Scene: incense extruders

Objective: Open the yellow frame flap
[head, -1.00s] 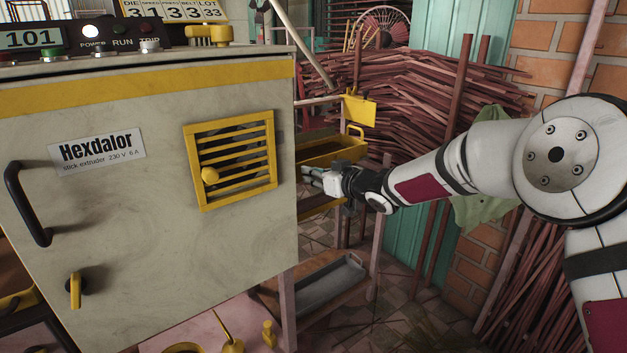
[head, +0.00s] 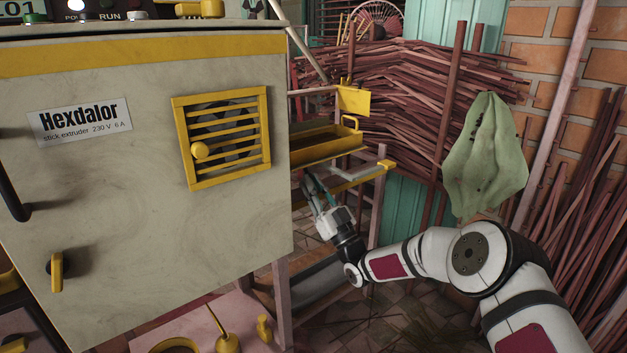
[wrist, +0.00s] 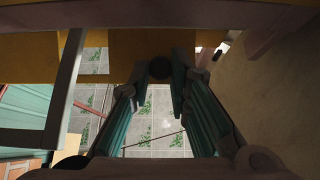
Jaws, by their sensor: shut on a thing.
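The yellow frame flap (head: 222,138) is a slatted square on the front of the beige Hexdalor cabinet (head: 150,230). It has a round yellow knob (head: 200,151) at its lower left and looks flush with the cabinet face. My gripper (head: 312,190) is away from this flap, to the right of the cabinet and beside a yellow-edged shelf (head: 350,180). In the wrist view my gripper (wrist: 160,85) has its jaws on either side of a small dark round thing (wrist: 160,68) below a yellow edge. I cannot tell what this dark thing is.
A yellow tray (head: 325,147) sits above the shelf, with a yellow plate (head: 352,101) behind it. A grey tray (head: 318,282) is below. Stacked reddish sticks (head: 420,95), a hanging green cloth (head: 487,155) and a brick wall (head: 560,60) lie behind and right.

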